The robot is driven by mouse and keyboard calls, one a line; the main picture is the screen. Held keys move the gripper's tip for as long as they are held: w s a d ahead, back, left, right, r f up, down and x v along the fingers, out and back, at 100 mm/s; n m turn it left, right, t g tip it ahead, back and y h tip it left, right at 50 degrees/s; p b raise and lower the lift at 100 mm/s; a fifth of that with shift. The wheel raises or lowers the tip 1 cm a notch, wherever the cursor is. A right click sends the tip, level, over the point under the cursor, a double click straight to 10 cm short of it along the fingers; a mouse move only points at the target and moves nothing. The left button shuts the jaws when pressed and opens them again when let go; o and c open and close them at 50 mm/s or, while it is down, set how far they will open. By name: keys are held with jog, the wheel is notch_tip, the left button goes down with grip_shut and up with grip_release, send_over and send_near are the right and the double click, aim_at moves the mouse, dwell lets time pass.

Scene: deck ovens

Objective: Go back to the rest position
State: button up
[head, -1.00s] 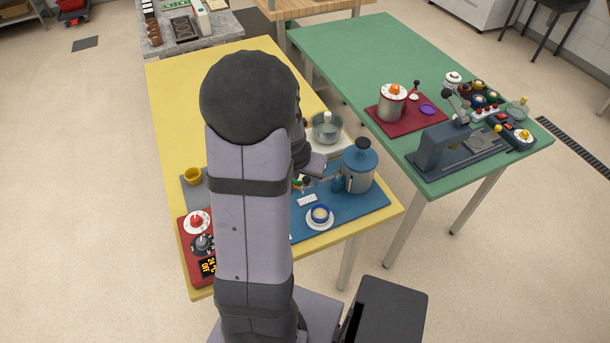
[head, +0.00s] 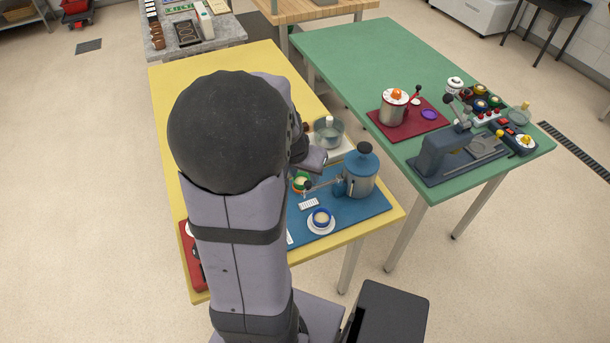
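My own arm rises in front of the yellow table (head: 262,62) in the head view and covers much of its left and middle. The end of the arm shows only in part, to the right of the large dark joint, above the table near the clear bowl. My gripper's fingers are hidden or too small to make out, so I cannot tell whether they hold anything.
A blue mat (head: 350,208) holds a blue pot (head: 360,175) and a blue-rimmed cup on a saucer (head: 321,228). A clear bowl (head: 328,133) stands behind. A red panel (head: 190,262) is mostly covered by my arm. The green table (head: 370,50) stands to the right.

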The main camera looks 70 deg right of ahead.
jog(key=shift+a+r, duration=0.2)
jog(key=shift+r, duration=0.15)
dwell(0.3)
jog(key=s+a+f+n+y, duration=0.1)
jog(key=a+f+n+y, duration=0.3)
jog(key=a, duration=0.7)
jog(key=w+a+n, duration=0.4)
jog(key=a, duration=0.5)
jog(key=w+a+r+n, duration=0.1)
jog(key=w+a+n, duration=0.4)
jog(key=a, duration=0.4)
jog(key=w+a+n, duration=0.5)
jog(key=a, duration=0.3)
jog(key=shift+a+r+y, duration=0.25)
jog(key=shift+a+y, duration=0.05)
jog(key=shift+a, duration=0.1)
jog(key=shift+w, duration=0.1)
